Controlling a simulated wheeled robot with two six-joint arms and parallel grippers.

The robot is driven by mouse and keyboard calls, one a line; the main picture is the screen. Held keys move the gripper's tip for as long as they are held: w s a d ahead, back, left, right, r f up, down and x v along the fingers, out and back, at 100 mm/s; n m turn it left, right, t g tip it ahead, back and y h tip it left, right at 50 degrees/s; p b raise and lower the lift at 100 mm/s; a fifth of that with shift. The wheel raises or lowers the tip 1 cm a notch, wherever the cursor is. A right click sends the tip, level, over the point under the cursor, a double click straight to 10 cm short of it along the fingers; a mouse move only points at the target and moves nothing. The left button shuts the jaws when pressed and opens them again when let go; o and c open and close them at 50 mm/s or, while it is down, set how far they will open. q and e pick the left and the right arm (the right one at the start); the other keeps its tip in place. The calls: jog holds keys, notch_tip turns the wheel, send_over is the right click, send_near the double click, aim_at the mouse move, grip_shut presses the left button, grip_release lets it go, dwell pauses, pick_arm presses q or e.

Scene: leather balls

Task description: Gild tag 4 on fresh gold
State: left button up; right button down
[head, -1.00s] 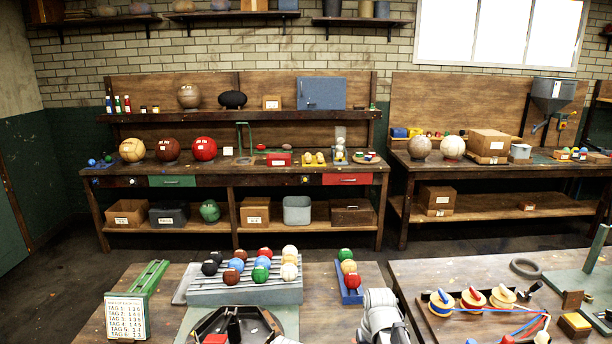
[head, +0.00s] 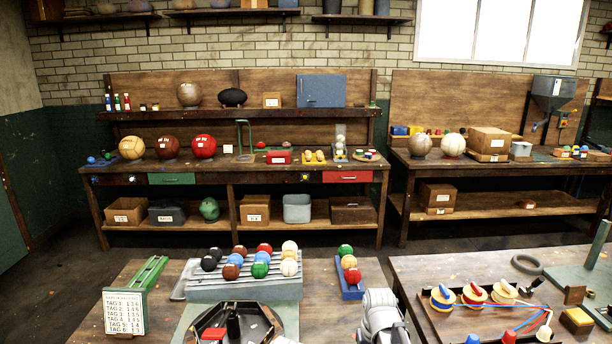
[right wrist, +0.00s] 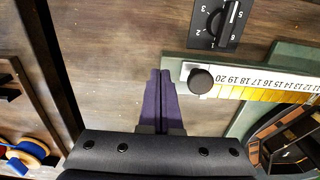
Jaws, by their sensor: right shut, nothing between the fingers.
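A card (head: 124,312) listing tags with numbers stands at the front left of the near table in the head view. In the right wrist view a dial (right wrist: 214,22) with a black pointer and numerals lies above a numbered scale (right wrist: 262,80). A gold strip (right wrist: 272,95) runs along the scale's lower edge, and a round black knob (right wrist: 201,81) sits at its left end. My right gripper (right wrist: 160,74) has its purple fingers together and empty, over bare wood left of the knob, apart from it. My left gripper is not in view.
A grey rack (head: 245,288) holds several coloured balls, with a blue tray (head: 350,291) of balls to its right. A dark, many-sided fixture (head: 262,316) stands in front. A tray of spools (head: 440,322) lies on the right table. Bare wood surrounds my right fingers.

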jog(key=shift+f+b, duration=0.35)
jog(key=shift+f, duration=0.4)
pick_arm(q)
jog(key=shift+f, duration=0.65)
pick_arm(e)
jog(key=shift+a+r, duration=0.1)
jog(key=shift+a, duration=0.25)
jog(key=shift+s+a, duration=0.2)
jog(key=shift+a, duration=6.5)
jog(key=r+p, duration=0.3)
jog(key=d+r+p, duration=0.1)
jog(key=r+p, duration=0.2)
jog(key=shift+d+r+p, duration=0.2)
jog(key=shift+p, duration=0.1)
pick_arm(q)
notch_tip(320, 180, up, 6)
pick_arm(e)
jog(key=shift+f, duration=0.2)
jog(key=s+d+n+h, duration=0.1)
jog(key=s+d+n, duration=0.1)
jog(key=s, duration=1.2)
jog(key=shift+n, duration=0.7)
